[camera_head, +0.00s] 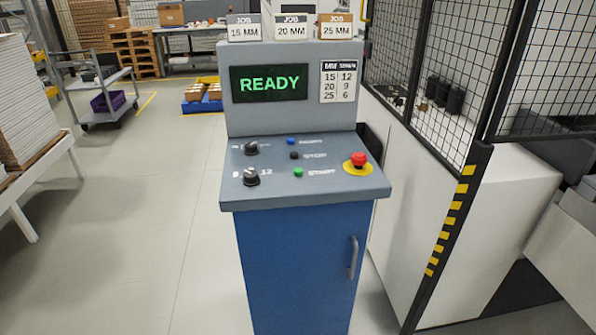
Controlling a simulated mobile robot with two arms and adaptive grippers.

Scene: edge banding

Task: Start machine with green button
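A control console with a blue cabinet (295,265) and a grey sloped panel (330,190) stands in the middle of the view. The green button (298,173) is on the lower middle of the panel, with a white label to its right. Above it are a black button (294,156) and a blue button (291,141). Two black knobs, an upper one (251,148) and a lower one (251,177), are at the left. A red mushroom button (358,159) on a yellow base is at the right. The screen (269,84) reads READY in green. Neither gripper is in view.
Three job cards, including the 20 MM card (291,27), stand on the console top. A chart (338,81) is beside the screen. A mesh fence (445,80) with a striped post and a white machine (480,230) stand at right.

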